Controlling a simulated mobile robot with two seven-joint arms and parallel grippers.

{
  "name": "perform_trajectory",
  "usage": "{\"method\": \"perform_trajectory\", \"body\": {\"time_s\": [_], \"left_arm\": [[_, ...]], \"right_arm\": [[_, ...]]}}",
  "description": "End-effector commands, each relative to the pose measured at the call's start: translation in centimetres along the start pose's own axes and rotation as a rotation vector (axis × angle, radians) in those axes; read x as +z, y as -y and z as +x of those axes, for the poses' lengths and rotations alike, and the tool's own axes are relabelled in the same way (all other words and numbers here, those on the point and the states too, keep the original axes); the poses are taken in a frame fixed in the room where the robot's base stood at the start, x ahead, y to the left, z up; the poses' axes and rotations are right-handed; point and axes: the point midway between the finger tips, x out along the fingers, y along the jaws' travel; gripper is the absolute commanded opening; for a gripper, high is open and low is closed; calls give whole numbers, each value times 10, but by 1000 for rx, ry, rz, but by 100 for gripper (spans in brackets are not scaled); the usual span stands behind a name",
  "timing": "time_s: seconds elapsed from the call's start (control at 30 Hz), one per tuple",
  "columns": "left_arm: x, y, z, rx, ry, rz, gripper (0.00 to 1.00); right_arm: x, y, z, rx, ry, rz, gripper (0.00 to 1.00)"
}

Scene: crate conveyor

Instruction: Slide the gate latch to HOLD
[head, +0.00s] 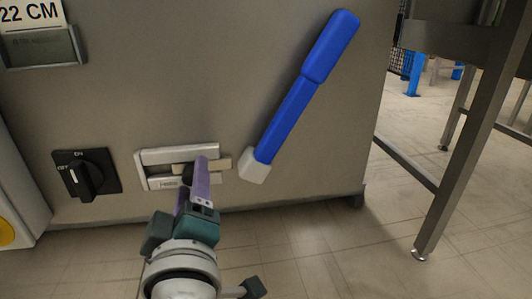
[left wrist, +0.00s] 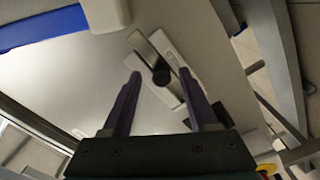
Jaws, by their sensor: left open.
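The gate latch is a pale metal plate (head: 142,170) with a slot, low on the grey cabinet front in the head view. A beige slide bar (head: 221,165) sticks out past its right end. A small label sits at its lower left, too small to read. The latch's black knob (head: 187,174) is partly hidden by a purple finger. My left gripper (head: 193,176) is open at the latch. In the left wrist view the knob (left wrist: 161,74) shows between the two fingertips, with gaps on both sides, so it is not gripped. My right gripper is out of view.
A black rotary switch (head: 87,177) is left of the latch. A long blue lever (head: 288,115) with a white base (head: 254,167) rises to its right. A metal table leg (head: 450,140) stands at far right. The floor between is clear.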

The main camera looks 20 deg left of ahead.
Motion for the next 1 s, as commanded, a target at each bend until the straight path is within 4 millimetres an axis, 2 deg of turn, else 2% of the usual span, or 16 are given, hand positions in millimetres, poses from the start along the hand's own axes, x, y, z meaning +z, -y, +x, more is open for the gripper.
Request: {"method": "perform_trajectory", "body": {"time_s": [0.3,0.43,0.6,1.0], "left_arm": [[-1,-2,-63,-5,4,1,60],[-1,-1,-82,-3,4,0,60],[-1,-1,-92,-1,1,0,60],[0,-1,-92,0,1,-1,60]], "right_arm": [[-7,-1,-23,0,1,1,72],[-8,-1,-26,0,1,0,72],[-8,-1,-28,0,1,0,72],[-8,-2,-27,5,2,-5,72]]}}
